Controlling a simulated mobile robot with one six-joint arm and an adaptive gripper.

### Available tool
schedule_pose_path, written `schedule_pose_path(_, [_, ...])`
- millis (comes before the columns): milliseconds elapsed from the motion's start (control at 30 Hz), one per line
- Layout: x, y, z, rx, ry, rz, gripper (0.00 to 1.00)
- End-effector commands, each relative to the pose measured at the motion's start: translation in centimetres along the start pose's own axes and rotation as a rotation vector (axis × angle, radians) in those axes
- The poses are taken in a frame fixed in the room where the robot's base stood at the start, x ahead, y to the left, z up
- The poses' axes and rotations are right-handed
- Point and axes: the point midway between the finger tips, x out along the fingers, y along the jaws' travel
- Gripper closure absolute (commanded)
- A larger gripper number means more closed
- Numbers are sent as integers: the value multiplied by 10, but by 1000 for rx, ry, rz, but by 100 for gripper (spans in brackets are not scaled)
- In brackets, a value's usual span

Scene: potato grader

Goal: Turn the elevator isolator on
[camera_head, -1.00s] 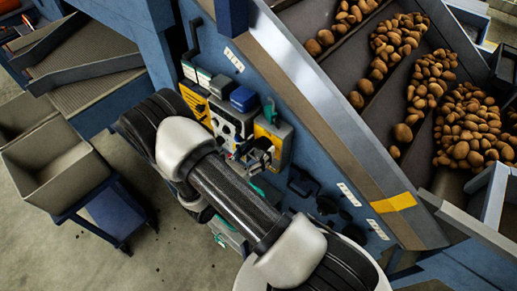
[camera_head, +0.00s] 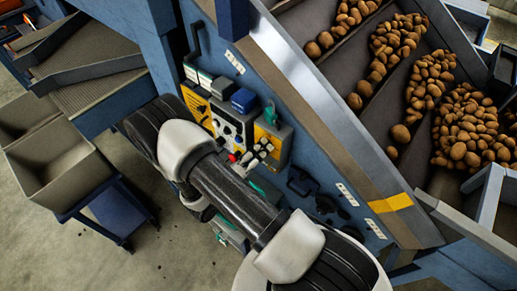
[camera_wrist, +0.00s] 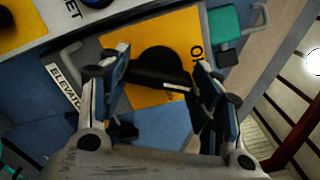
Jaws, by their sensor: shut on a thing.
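The elevator isolator is a yellow plate (camera_wrist: 135,50) with a round black knob and a black bar handle (camera_wrist: 150,77) across it. A white mark shows near the handle's right end. An "ELEVATO..." label (camera_wrist: 65,88) lies left of the plate, and partly hidden black lettering is at its right. My gripper (camera_wrist: 161,64) has one finger on each side of the handle and is shut on it. In the head view the yellow isolator (camera_head: 270,138) is at the right of the control panel, with my gripper (camera_head: 258,155) in front; the handle is hidden there.
A teal padlock-like part (camera_wrist: 223,22) hangs beside the plate. The grey control panel (camera_head: 228,122) with buttons and another yellow plate (camera_head: 196,103) are left of the isolator. Sloping potato decks (camera_head: 335,70) lie to the right. A grey bin (camera_head: 55,160) stands at the left.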

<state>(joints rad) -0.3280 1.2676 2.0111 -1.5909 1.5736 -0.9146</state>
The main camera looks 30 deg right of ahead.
Motion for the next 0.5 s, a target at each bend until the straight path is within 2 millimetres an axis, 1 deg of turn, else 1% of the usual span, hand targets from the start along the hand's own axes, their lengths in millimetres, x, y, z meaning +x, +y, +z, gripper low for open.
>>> schedule_pose_path(200, [0,0,0,-198,0,0,66])
schedule_pose_path(500, [0,0,0,-408,0,0,66])
